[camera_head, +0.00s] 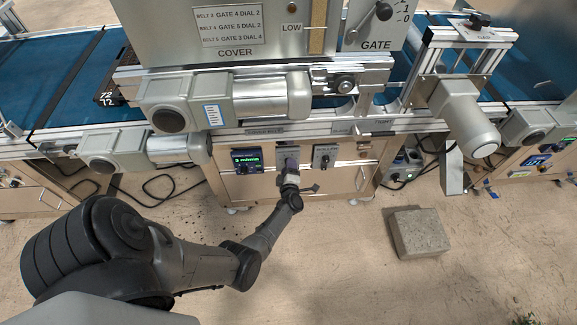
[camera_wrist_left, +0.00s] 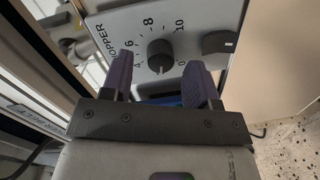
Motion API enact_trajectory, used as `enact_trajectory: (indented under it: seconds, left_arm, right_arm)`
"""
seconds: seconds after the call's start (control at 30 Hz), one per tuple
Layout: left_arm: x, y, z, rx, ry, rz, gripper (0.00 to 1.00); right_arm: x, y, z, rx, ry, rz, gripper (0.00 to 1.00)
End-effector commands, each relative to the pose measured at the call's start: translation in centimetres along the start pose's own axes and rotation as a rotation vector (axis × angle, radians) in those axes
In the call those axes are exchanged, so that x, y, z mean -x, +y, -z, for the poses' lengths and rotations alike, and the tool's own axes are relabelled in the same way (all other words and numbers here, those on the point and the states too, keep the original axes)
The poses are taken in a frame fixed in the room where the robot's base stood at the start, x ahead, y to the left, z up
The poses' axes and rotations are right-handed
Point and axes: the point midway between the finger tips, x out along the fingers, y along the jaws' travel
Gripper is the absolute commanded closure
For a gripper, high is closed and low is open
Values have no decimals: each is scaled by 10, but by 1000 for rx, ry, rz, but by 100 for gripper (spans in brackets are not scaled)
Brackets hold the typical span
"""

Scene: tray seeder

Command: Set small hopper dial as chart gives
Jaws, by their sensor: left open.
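The hopper dial is a round black knob (camera_wrist_left: 161,56) on a light plate lettered HOPPER, with 4, 6, 8 and 10 readable around it. I cannot read its pointer surely. My left gripper (camera_wrist_left: 160,66) is open; its purple fingers lie either side of the knob in the wrist view, with no clear contact. In the head view the left gripper (camera_head: 290,172) is at the front panel and hides the dial. The chart (camera_head: 230,24) on the cover reads belt 3 gate 4 dial 2, belt 4 gate 5 dial 2, belt 5 gate 3 dial 4.
A lit green display (camera_head: 246,160) is left of the gripper. A roller switch plate (camera_head: 325,157) is right of it. The gate lever (camera_head: 383,11) is above. A grey block (camera_head: 418,233) lies on the floor. A black knob (camera_wrist_left: 219,42) sits right of the dial.

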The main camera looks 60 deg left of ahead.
Motion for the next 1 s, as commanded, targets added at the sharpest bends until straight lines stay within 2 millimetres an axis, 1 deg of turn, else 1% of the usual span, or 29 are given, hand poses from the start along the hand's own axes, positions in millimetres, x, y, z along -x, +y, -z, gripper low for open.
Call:
enact_trajectory:
  seconds: [0.03,0.2,0.4,0.5,0.7,0.83,1.0]
  left_arm:
    - [9,2,1,-1,-1,2,45]
    - [42,3,1,-1,-2,3,45]
    - [81,2,1,0,-1,3,45]
    - [97,2,1,0,0,1,45]
    - [119,1,1,-1,1,0,45]
    - [126,1,1,0,1,0,45]
    - [128,0,0,0,1,0,45]
  right_arm:
    - [6,0,2,-2,0,1,43]
    - [18,-1,6,-5,1,4,43]
    - [28,0,9,-4,1,3,43]
    - [32,0,10,-2,0,2,43]
    - [36,2,11,4,0,-3,43]
    - [37,4,11,8,-1,-6,43]
    - [37,4,11,8,-1,-6,43]
